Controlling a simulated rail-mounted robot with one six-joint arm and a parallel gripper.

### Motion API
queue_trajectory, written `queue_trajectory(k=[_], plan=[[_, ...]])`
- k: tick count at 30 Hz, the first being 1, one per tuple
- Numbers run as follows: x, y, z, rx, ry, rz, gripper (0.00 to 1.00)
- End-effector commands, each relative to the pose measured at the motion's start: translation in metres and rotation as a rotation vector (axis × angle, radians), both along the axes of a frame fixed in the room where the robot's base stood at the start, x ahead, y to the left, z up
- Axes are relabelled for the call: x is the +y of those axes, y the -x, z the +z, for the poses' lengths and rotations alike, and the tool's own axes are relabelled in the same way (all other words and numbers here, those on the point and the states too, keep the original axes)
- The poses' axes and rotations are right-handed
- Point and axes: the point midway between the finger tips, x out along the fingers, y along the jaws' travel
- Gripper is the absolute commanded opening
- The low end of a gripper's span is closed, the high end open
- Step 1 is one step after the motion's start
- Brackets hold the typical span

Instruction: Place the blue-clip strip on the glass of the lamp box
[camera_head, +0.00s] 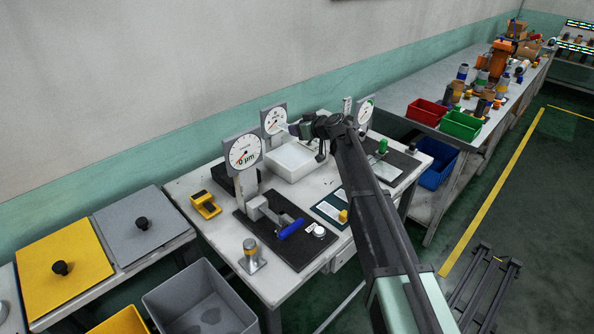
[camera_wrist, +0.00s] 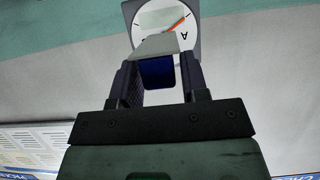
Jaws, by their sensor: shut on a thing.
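My gripper (camera_head: 299,130) is raised above the back of the white lamp box (camera_head: 297,174) in the head view. In the wrist view my gripper (camera_wrist: 159,66) is shut on a dark blue clip (camera_wrist: 157,74). A pale grey strip (camera_wrist: 158,46) sticks out past the clip, away from my fingers. The strip is too small to make out clearly in the head view. The pale top of the lamp box is bare where I see it, and my gripper is apart from it.
A dial gauge (camera_head: 244,151) stands left of the lamp box and another dial (camera_head: 273,120) behind it, close to my gripper. A black plate (camera_head: 305,250) with a blue-handled tool lies in front. A yellow holder (camera_head: 205,204) sits at the left. Red (camera_head: 427,111) and green (camera_head: 461,125) bins stand on the right bench.

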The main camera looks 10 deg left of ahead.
Motion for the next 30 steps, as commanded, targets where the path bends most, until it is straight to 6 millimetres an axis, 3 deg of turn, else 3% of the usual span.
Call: queue_trajectory(k=[1,4,11,18,29,30], plan=[[0.0,0.0,-0.037,0.0,0.0,0.0,0.19],[0.0,0.0,-0.062,0.0,0.0,0.0,0.19],[0.0,0.0,-0.067,0.0,0.0,0.0,0.19],[0.0,0.0,-0.112,0.0,0.0,0.0,0.19],[0.0,0.0,-0.111,0.0,0.0,0.0,0.19],[0.0,0.0,-0.109,0.0,0.0,0.0,0.46]])
